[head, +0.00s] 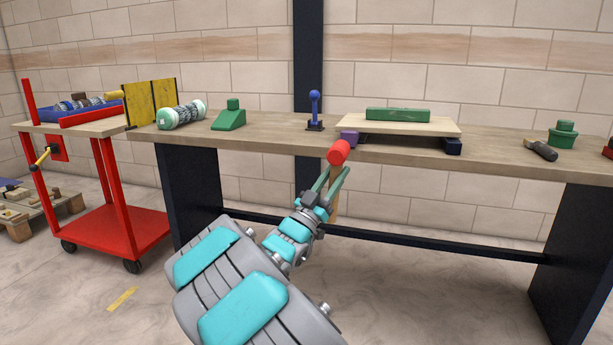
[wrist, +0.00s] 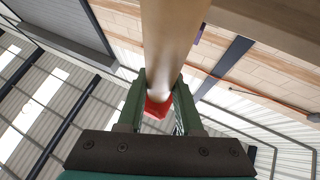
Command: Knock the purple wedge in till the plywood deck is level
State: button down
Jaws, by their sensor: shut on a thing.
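My gripper (head: 332,180) is shut on the wooden handle of a red-headed mallet (head: 339,152), in front of the bench's front edge. In the wrist view the handle (wrist: 172,45) runs between my green fingers, with the red head (wrist: 158,108) beyond them. The purple wedge (head: 349,137) sits at the left end of the plywood deck (head: 430,127), just behind and above the mallet head in the picture. I cannot tell whether the head touches it. A green block (head: 397,114) lies on the deck. A dark support (head: 453,146) shows under its right end. The deck's exact tilt is unclear.
A dark-handled tool (head: 541,150) and a green stepped piece (head: 563,133) lie right. A red cart (head: 115,230) stands left.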

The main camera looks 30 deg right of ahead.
jog(key=shift+d, duration=0.1)
dwell(0.4)
jog(key=w+d+p, duration=0.2)
jog(key=w+d, duration=0.1)
jog(key=d, duration=0.1)
jog(key=shift+w, duration=0.25)
dwell(0.4)
jog(key=shift+w+d+p, duration=0.3)
jog(key=shift+w+d, duration=0.2)
jog(key=shift+d, duration=0.05)
dwell(0.3)
